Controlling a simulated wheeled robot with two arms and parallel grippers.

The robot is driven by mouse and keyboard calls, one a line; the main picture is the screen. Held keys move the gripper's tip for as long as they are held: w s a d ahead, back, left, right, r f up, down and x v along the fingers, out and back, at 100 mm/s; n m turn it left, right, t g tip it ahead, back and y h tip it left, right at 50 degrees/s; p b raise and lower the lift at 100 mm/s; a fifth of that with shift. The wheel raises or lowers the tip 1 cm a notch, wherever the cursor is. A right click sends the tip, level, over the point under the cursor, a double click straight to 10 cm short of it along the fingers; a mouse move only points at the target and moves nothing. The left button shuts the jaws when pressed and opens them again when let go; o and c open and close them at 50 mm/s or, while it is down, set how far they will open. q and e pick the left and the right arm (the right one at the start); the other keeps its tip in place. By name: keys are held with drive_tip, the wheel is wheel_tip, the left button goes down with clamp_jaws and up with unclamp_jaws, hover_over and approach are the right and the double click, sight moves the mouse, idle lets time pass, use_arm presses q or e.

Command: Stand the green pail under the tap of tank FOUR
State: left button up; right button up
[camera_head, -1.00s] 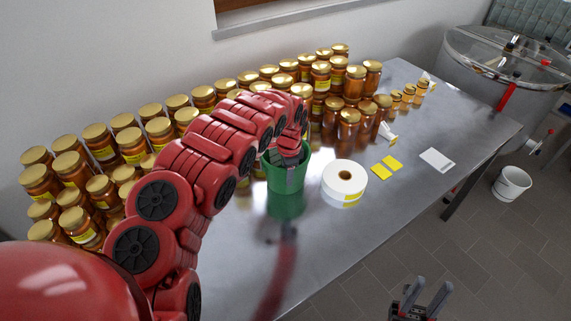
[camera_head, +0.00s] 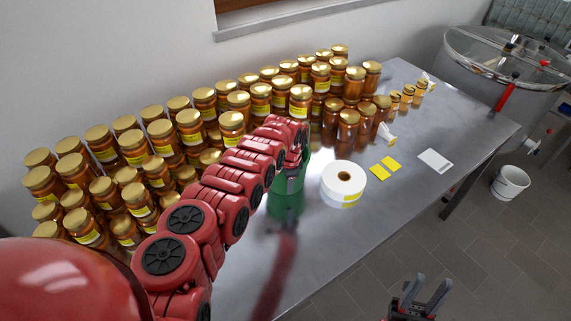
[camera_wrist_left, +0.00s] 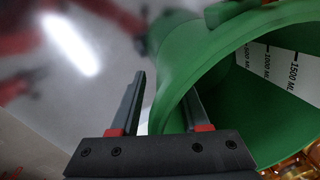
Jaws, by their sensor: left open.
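The green pail (camera_head: 287,203) stands upright on the steel table, partly hidden by my left arm. My left gripper (camera_head: 292,176) is at its rim. In the left wrist view my left gripper (camera_wrist_left: 163,84) is open, with the wall of the pail (camera_wrist_left: 172,75) between its fingers: one finger outside, the other on the inner side. A volume scale shows inside the pail. My right gripper (camera_head: 432,281) is open and empty, away from the table, over the floor. No tank marked FOUR can be read.
Rows of honey jars (camera_head: 190,125) line the wall behind the pail. A white label roll (camera_head: 343,180) stands just right of it. Yellow labels (camera_head: 386,168) and a white card (camera_head: 436,160) lie further right. A steel drum (camera_head: 470,90) and a white bucket (camera_head: 510,184) are beyond the table.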

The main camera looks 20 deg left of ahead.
use_arm(q)
clamp_jaws()
idle(1.4)
